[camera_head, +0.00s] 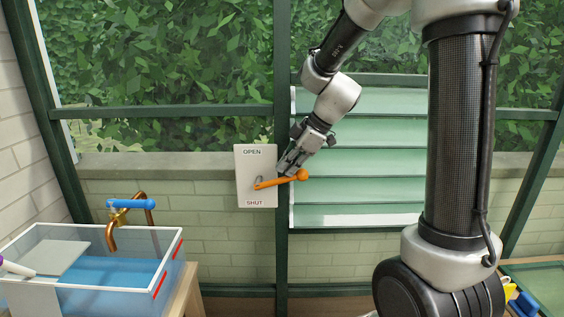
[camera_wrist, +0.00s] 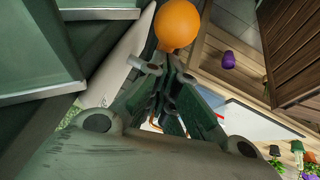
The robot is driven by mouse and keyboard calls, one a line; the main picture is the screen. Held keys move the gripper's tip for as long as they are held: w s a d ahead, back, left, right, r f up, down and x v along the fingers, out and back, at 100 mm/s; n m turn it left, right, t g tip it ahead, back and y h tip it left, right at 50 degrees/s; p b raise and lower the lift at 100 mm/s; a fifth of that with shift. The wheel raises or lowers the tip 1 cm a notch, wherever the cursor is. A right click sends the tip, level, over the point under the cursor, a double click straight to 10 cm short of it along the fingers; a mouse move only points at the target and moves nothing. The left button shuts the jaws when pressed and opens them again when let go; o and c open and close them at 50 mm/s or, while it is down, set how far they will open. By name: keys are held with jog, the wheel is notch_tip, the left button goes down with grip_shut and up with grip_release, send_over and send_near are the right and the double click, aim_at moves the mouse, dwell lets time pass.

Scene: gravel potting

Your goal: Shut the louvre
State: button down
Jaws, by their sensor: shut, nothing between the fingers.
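My gripper (camera_head: 287,170) is shut and empty, just above the lever near the knob. The knob (camera_wrist: 177,24) is beyond my fingers in the wrist view; contact is unclear.
A dark green post (camera_head: 282,250) stands between plate and louvre. At lower left is a clear tank (camera_head: 100,262) of blue water, with a copper tap (camera_head: 130,215) with a blue handle behind it. A purple object (camera_wrist: 228,60) shows in the wrist view.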

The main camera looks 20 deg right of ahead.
jog(key=shift+s+d+f+t+y, duration=0.2)
jog(key=shift+d+f+t+y, duration=0.2)
jog(key=shift+d+f+y, duration=0.4)
notch_tip(320, 180, down, 8)
jog(key=shift+s+d+r, duration=0.15)
jog(key=shift+s+d, duration=0.05)
jog(key=shift+d, duration=0.15)
dwell(0.4)
